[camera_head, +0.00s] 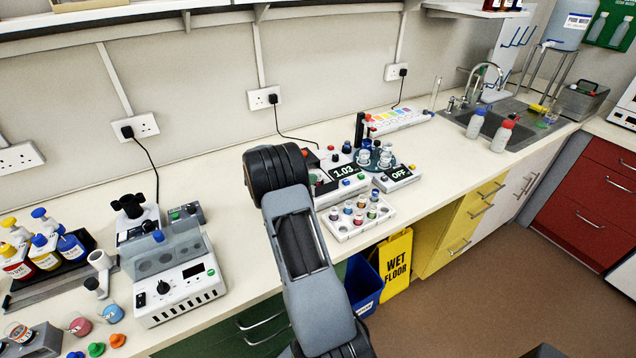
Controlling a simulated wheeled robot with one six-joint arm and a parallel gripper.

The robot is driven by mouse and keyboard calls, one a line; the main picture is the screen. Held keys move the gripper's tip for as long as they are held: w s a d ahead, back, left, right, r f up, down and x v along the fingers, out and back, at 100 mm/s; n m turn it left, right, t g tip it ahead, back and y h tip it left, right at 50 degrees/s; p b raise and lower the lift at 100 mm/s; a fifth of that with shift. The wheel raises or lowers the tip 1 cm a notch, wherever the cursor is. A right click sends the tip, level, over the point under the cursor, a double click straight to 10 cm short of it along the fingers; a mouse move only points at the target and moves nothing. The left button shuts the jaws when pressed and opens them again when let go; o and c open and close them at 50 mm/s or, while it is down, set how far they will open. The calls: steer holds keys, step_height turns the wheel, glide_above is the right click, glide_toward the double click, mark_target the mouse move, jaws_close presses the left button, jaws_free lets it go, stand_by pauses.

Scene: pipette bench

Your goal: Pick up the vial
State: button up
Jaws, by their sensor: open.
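Several small vials (372,213) with coloured bands stand upright in a white rack (343,236) near the front edge of the bench, at the centre of the picture. I cannot tell which one the task means. My arm reaches up from the bottom, just left of the rack. Its dark upper joint covers part of the bench and the devices behind. My gripper does not show. I cannot see anything held.
Behind the rack stand a device reading 1.03 (344,171) and another reading OFF (398,174). A white heater block (182,291) is at left. A blue bin (362,284) and a yellow wet-floor sign (397,262) stand below. Bench surface toward the sink (490,120) is mostly clear.

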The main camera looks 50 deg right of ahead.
mark_target(320, 175)
steer(key=shift+p+x, duration=0.75)
steer(key=shift+x, duration=1.85)
steer(key=shift+a+f, duration=0.1)
steer(key=shift+f, duration=0.1)
steer(key=shift+c, duration=0.5)
jaws_close()
steer(key=shift+r, duration=0.1)
